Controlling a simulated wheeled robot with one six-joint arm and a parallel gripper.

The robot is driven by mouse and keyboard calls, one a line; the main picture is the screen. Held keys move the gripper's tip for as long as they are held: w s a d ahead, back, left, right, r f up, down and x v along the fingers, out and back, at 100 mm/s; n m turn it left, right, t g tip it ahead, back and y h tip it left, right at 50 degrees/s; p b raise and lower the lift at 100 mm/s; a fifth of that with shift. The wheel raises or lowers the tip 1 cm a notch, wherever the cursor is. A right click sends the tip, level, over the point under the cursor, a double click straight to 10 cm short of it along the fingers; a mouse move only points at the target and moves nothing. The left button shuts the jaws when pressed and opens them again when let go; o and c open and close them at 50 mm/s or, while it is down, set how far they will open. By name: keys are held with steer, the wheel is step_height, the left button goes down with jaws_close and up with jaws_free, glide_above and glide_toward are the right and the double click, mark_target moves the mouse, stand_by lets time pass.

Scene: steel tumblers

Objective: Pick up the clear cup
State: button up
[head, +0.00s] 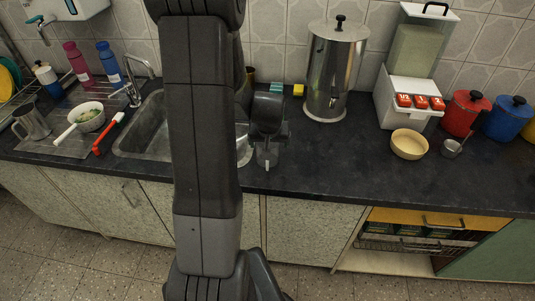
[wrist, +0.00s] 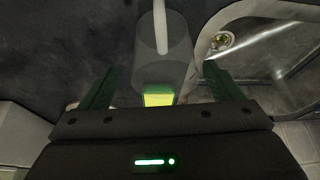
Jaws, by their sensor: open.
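The clear cup (head: 266,157) stands on the dark counter near its front edge, just right of the sink, and is small and faint in the head view. In the wrist view the clear cup (wrist: 145,62) is a grey see-through shape ahead of and between my fingers, with a pale strip seen across it. My gripper (wrist: 158,72) is open, one dark green finger on each side, with gaps to the cup. In the head view my gripper (head: 267,138) is above the cup and partly hides it. I cannot tell whether any finger touches it.
The sink (head: 146,135) is to the left, partly behind my arm. A shiny metal item (head: 244,150) shows beside my arm. A steel urn (head: 334,75), a cream bowl (head: 408,144) and a yellow sponge (head: 298,90) are to the right. Counter between cup and bowl is clear.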

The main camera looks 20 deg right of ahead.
steer(key=shift+p+x, duration=0.4)
steer(key=shift+x, duration=1.9)
steer(key=shift+w+a, duration=0.1)
steer(key=shift+a, duration=0.05)
steer(key=shift+c, duration=0.5)
steer(key=c, duration=1)
